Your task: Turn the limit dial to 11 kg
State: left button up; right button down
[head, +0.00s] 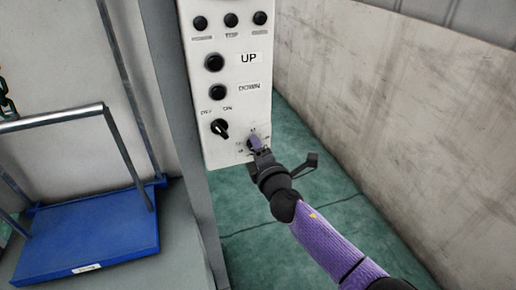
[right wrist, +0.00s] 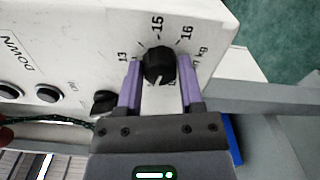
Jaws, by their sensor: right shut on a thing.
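The limit dial (right wrist: 158,62) is a black round knob low on the white control panel (head: 245,118). In the right wrist view, the printed 13, 15, 16 and "kg" show around it. A white pointer mark on its side faces the bottom of that picture, towards my gripper's palm; the number there is mostly hidden, so I cannot read the setting. My right gripper (head: 254,141) is shut on the dial, its purple fingers on either side of the knob in the right wrist view (right wrist: 160,78). In the head view the gripper covers most of the dial. My left gripper is not in view.
Above the dial are an OFF/ON switch (head: 220,128), the DOWN button (head: 218,92), the UP button (head: 214,62) and three small knobs along the top. A blue platform cart (head: 90,235) stands at the left. A concrete wall (head: 400,110) runs along the right.

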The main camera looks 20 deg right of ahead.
dwell(0.3)
jog(key=shift+c, duration=1.2)
grip_release()
jog(key=s+p, duration=0.1)
jog(key=s, duration=0.9)
jog(key=shift+d+p, duration=0.15)
jog(key=shift+p, duration=0.2)
